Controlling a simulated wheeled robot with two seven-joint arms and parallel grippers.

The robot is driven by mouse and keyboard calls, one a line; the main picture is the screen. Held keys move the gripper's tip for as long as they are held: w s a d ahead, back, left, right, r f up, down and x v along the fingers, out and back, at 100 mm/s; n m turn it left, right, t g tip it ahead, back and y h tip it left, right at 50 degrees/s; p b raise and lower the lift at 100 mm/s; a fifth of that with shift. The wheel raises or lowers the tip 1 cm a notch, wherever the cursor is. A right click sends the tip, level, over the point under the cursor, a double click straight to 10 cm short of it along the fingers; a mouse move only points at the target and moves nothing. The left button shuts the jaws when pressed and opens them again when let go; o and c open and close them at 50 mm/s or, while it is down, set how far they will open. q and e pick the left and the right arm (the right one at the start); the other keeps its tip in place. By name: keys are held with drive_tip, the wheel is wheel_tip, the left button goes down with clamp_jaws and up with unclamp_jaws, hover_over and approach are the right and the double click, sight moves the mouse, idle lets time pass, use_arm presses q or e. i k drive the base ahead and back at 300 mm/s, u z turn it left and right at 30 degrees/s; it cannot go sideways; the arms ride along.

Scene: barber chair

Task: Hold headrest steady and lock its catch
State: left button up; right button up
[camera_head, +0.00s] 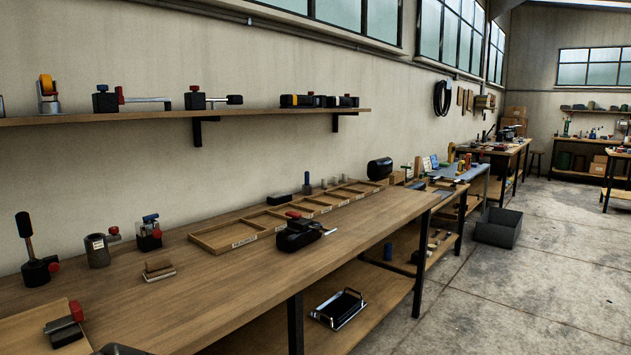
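A black, rounded block (379,168) stands at the far end of the long wooden bench, near the wall. It looks like a padded headrest, but I cannot be sure at this distance. A black device (298,236) with a red piece on top and a thin metal rod to the right sits near the bench's front edge. I cannot tell whether it is the headrest's mount, and no catch can be made out on either thing. Neither of my grippers shows clearly. A dark rounded shape at the bottom edge, left of centre, is cut off and cannot be identified.
Divided wooden trays (228,234) line the back of the bench (235,290). Several small fixtures with red knobs stand at its left, beside a small wooden block (159,268). A wall shelf (190,118) holds more fixtures. A grey bin (497,228) stands on open concrete floor.

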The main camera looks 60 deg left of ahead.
sight(297, 216)
drive_tip(key=u, duration=0.7)
drive_tip(key=i, duration=1.95)
drive_tip(key=u, duration=1.35)
